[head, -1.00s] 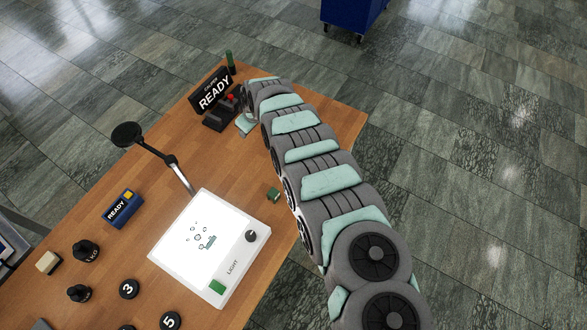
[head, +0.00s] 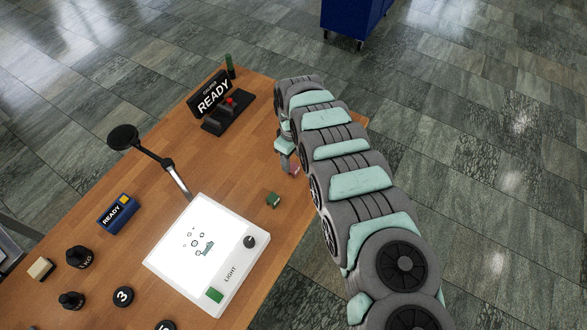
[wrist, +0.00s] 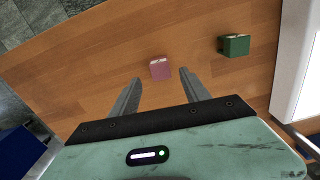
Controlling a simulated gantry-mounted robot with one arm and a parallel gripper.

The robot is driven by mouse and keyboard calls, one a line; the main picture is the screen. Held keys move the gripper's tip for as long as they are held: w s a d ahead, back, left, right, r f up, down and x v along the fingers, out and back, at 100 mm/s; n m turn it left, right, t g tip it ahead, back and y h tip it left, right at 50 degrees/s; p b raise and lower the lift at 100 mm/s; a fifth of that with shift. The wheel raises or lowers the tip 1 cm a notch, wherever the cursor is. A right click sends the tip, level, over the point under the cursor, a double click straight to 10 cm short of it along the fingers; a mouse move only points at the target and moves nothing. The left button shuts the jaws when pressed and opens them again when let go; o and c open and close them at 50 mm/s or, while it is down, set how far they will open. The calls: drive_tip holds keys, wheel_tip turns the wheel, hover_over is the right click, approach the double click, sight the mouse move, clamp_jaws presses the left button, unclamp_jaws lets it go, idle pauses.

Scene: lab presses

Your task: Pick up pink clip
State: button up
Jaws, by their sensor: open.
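The pink clip (wrist: 160,68) lies on the wooden table, just beyond and between my fingertips in the wrist view. In the head view only a small part of the pink clip (head: 295,170) shows beside my gripper (head: 286,164), which is mostly hidden by my arm. In the wrist view my gripper (wrist: 159,82) is open and empty, with its fingers on either side of the line to the clip. I cannot tell how high the fingertips are above the table.
A green clip (wrist: 234,45) sits to the right of the pink one; it shows in the head view (head: 273,200). A lit white light box (head: 170,245) stands lower left of it. A READY sign (head: 211,94) and a black device with a red knob (head: 228,112) stand at the back.

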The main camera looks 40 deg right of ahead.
sight(294, 166)
drive_tip(key=shift+s+a+f, duration=0.1)
drive_tip(key=shift+s+f, duration=0.1)
drive_tip(key=shift+f, duration=1.15)
drive_tip(key=shift+s+f, duration=0.15)
drive_tip(key=shift+f, duration=1.15)
drive_tip(key=shift+r, duration=0.1)
drive_tip(key=shift+c, duration=0.3)
clamp_jaws()
